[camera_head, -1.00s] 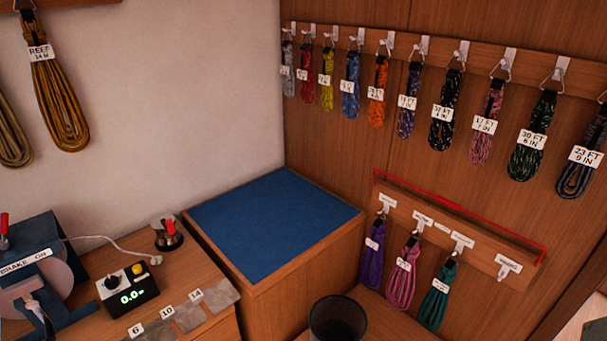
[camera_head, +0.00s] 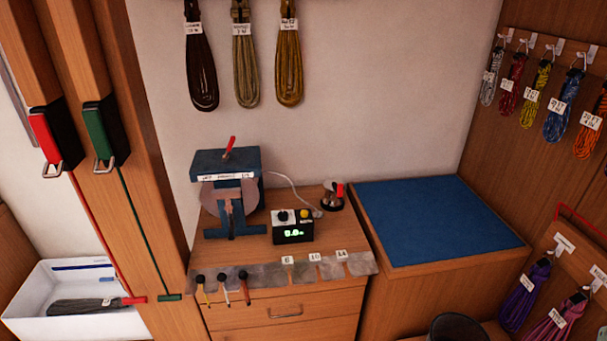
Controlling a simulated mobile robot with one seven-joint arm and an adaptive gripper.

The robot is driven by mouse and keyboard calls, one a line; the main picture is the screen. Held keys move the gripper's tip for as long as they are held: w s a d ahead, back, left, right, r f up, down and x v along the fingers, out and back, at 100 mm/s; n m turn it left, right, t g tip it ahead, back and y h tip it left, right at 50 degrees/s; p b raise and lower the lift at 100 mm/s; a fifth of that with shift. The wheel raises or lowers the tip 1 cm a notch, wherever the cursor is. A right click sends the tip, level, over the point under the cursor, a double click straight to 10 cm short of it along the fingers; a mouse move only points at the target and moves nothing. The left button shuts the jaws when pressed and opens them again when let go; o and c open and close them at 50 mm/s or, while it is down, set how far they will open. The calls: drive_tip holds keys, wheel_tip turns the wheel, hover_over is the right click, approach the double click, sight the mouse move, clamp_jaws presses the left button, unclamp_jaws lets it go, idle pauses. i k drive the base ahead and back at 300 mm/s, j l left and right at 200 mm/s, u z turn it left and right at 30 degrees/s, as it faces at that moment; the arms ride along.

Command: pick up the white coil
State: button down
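A pale grey-white coil (camera_head: 490,84) with a white label hangs from a hook at the left end of the row on the right wall. It is the closest to white among the coils in view. A beige coil (camera_head: 245,72) hangs on the back wall between a dark brown coil (camera_head: 201,72) and a golden-brown coil (camera_head: 289,66). My gripper does not show in the head view.
Red (camera_head: 513,72), yellow, blue and orange coils hang right of the pale one. Below stand a blue-topped cabinet (camera_head: 437,222), clear on top, and a bench with a blue clamp device (camera_head: 228,180) and display box (camera_head: 293,229). A dark round bin (camera_head: 458,329) stands at the bottom.

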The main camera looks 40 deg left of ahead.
sight(83, 306)
drive_tip(key=u, duration=3.05)
drive_tip(key=i+j+z, duration=0.4)
drive_tip(key=i+j, duration=0.2)
drive_tip(key=i, duration=0.4)
drive_tip(key=i+j+z, duration=0.45)
drive_tip(key=i+j, duration=0.4)
drive_tip(key=i+j+z, duration=0.2)
drive_tip(key=i+j, duration=0.2)
drive_tip(key=j, duration=0.25)
drive_tip(key=i+j, duration=0.15)
drive_tip(key=j, duration=0.6)
drive_tip(key=k+j+z, duration=0.15)
drive_tip(key=j, duration=0.25)
